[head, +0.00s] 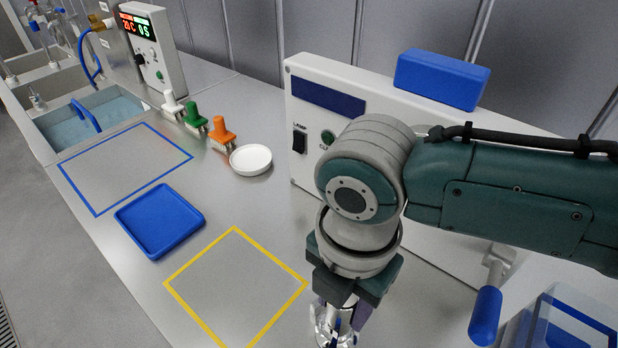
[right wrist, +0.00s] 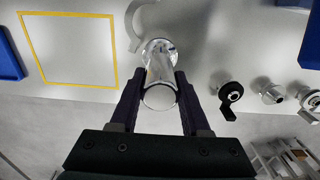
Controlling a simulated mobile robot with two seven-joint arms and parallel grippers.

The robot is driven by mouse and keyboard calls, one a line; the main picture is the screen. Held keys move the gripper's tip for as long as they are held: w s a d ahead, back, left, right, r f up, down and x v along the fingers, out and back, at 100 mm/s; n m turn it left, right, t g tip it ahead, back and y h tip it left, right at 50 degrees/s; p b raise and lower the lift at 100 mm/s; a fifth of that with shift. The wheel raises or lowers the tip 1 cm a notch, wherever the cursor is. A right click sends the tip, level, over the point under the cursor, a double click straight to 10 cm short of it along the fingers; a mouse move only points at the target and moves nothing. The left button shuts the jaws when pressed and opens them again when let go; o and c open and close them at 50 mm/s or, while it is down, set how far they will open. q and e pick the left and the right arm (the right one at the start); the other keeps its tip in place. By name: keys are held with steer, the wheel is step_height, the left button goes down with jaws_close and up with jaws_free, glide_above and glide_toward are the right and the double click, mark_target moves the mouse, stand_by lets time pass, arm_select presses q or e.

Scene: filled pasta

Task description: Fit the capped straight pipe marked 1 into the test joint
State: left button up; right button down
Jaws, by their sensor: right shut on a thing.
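My right gripper (head: 340,305) points down in the head view, beyond the yellow square's right side. In the right wrist view its two dark fingers (right wrist: 160,92) are shut on a clear, shiny cylindrical pipe piece (right wrist: 160,75). The piece also shows partly below the gripper in the head view (head: 326,322). I cannot read a mark 1 on it, and I cannot tell whether it touches the surface or a fitting. A black fitting with a lever (right wrist: 230,95) and a metal fitting (right wrist: 271,92) stand to its right in the wrist view. I cannot tell which part is the test joint. My left gripper is not in view.
A white panel box (head: 305,90) with a blue block (head: 441,79) on top stands behind my right arm. A blue-handled lever (head: 486,312) and a clear box (head: 575,322) are at lower right. A blue tray (head: 160,221) and white dish (head: 250,160) lie left. The yellow square (head: 236,230) is empty.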

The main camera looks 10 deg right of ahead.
steer(key=shift+f, duration=0.1)
steer(key=shift+c, duration=1.5)
jaws_free()
steer(key=shift+o, duration=0.3)
steer(key=shift+o, duration=0.9)
